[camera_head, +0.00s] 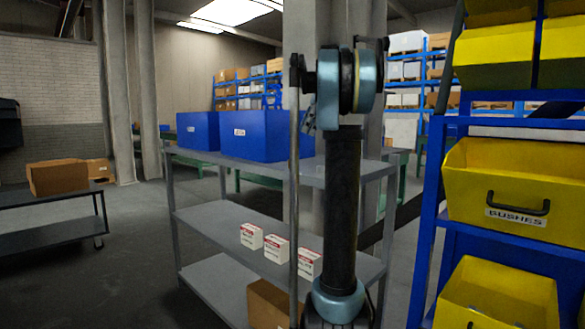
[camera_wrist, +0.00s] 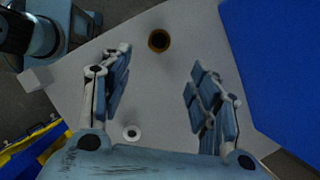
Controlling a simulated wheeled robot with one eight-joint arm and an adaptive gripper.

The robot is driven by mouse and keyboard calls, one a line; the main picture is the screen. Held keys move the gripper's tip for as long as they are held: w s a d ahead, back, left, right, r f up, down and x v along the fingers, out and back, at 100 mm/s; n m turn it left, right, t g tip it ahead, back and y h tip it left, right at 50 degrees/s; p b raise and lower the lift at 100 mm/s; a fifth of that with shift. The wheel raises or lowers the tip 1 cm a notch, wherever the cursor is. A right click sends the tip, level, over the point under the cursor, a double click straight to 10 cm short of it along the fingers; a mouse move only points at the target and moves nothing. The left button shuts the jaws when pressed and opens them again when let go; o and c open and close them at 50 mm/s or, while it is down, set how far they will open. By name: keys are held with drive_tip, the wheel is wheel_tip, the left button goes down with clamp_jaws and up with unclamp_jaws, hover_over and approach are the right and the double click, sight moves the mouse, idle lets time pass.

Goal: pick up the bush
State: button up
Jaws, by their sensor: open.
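In the wrist view, a brown ring-shaped part (camera_wrist: 159,40) with a dark centre, which looks like the bush, lies on a grey surface (camera_wrist: 180,20). My gripper (camera_wrist: 160,65) is open and empty above the surface. The brown ring shows just beyond the fingertips, roughly midway between them. The height of my fingers above it is hard to judge. In the head view my arm stands in front of the grey shelf cart, and neither ring can be made out.
A blue bin (camera_wrist: 285,65) stands close to the right finger. Blue bins (camera_head: 265,135) stand on the cart's top shelf (camera_head: 300,176), with small white boxes (camera_head: 277,247) on the shelf below.

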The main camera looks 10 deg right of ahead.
sight(294, 160)
drive_tip(key=x, duration=1.3)
drive_tip(key=shift+r, duration=0.1)
drive_tip(key=shift+c, duration=0.6)
drive_tip(key=c, duration=1.1)
